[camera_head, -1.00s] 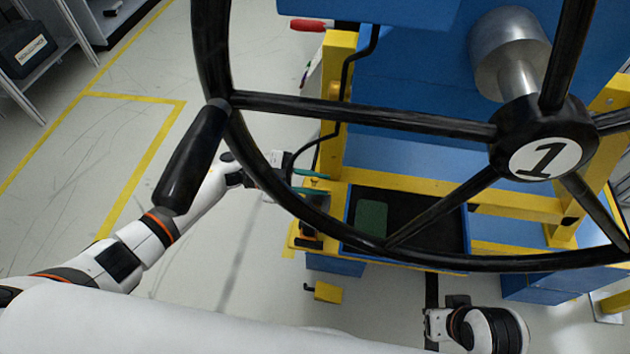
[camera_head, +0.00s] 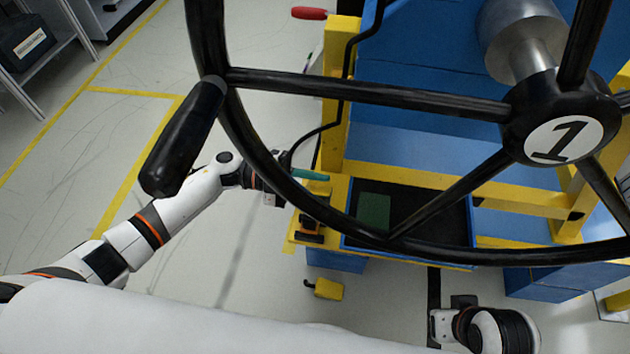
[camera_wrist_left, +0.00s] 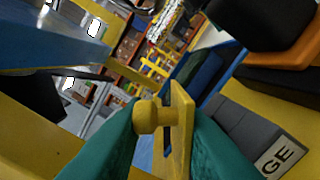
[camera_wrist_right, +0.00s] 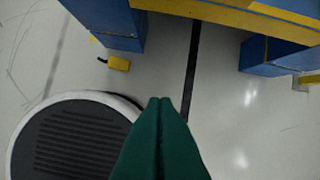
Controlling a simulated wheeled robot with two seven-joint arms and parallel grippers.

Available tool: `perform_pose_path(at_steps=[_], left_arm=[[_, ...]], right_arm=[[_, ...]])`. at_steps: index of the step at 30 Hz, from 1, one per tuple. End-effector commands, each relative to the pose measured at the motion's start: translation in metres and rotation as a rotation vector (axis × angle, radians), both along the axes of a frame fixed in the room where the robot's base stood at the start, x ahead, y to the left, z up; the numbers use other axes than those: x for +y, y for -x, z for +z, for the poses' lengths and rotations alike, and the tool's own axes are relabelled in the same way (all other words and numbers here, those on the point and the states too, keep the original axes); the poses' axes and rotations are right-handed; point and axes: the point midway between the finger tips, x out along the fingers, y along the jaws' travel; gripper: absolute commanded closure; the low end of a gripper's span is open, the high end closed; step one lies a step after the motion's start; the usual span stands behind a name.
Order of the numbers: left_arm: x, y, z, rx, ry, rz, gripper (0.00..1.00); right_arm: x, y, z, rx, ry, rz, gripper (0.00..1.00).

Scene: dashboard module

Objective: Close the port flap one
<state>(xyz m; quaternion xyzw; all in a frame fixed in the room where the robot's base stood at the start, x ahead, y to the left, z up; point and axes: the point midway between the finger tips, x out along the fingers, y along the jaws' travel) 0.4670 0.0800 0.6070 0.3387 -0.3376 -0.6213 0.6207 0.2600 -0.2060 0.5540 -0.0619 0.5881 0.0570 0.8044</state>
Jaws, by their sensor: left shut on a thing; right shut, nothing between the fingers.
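My left gripper shows in the head view (camera_head: 312,175), beside the yellow frame's left corner and partly behind the steering wheel. In the left wrist view its teal fingers (camera_wrist_left: 155,140) are shut on a yellow knob (camera_wrist_left: 150,115). The knob stands on a thin yellow plate (camera_wrist_left: 181,125), seen nearly edge-on, which looks like the port flap. How far the flap is from its seat cannot be told. My right gripper (camera_wrist_right: 162,102) is shut and empty above the floor, in front of the module; its fingers are hard to make out in the head view.
The black steering wheel (camera_head: 365,92), marked 1, hangs over the blue and yellow module. A dark tray (camera_head: 430,205) holds a green panel (camera_head: 375,210). A small yellow pedal-like block (camera_head: 326,289) is low in front. Floor to the left is clear.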

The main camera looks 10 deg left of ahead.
Motion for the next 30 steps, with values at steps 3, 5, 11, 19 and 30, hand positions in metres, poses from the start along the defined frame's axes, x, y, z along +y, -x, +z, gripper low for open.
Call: perform_pose_path(at_steps=[3,5,11,19,30], left_arm=[[0.000,-0.001,0.002,-0.065,0.006,0.005,0.99],[0.000,-0.001,0.002,-0.086,0.007,0.006,0.99],[0.000,0.000,0.003,-0.128,0.007,0.007,0.99],[0.000,0.000,0.003,-0.136,0.007,0.007,0.99],[0.000,0.002,0.001,-0.131,0.005,0.003,0.58]], right_arm=[[0.000,-0.001,-0.004,-0.002,0.000,0.001,1.00],[0.002,-0.011,-0.002,-0.047,-0.007,0.004,1.00],[0.006,-0.024,0.001,-0.118,-0.022,0.011,1.00],[0.007,-0.026,0.002,-0.130,-0.024,0.011,1.00],[0.007,-0.026,0.002,-0.129,-0.023,0.011,1.00]])
